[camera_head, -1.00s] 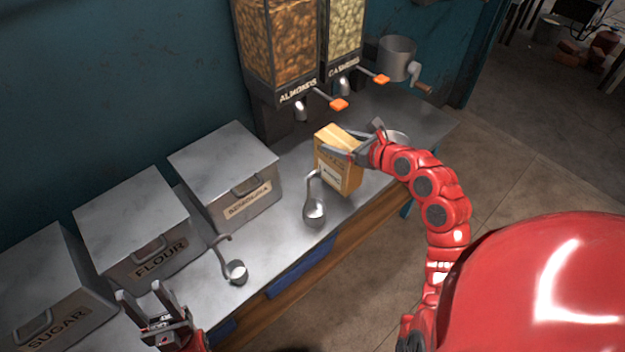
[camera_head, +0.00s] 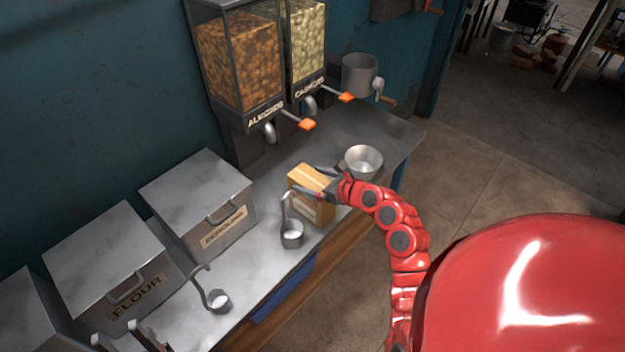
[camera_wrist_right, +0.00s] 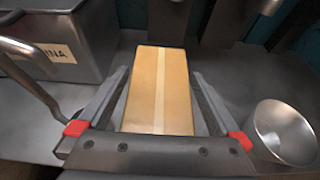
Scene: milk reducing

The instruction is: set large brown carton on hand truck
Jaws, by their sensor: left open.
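The brown carton (camera_head: 316,212), with a pale label on its front, stands upright at the counter, beside a metal scoop. I cannot tell whether its base touches the counter. In the right wrist view, the carton's taped top (camera_wrist_right: 160,85) lies between the fingers (camera_wrist_right: 161,75). My left gripper (camera_head: 122,342) is open and empty at the bottom left, partly cut off by the frame. No hand truck is in view.
The metal counter (camera_head: 275,183) holds a flour bin (camera_head: 115,270), another bin (camera_head: 195,205), a scoop beside the carton (camera_head: 292,235), another scoop (camera_head: 218,300) and a metal bowl (camera_head: 363,160). Nut dispensers (camera_head: 245,70) stand behind. Open floor (camera_head: 480,165) lies right of the counter.

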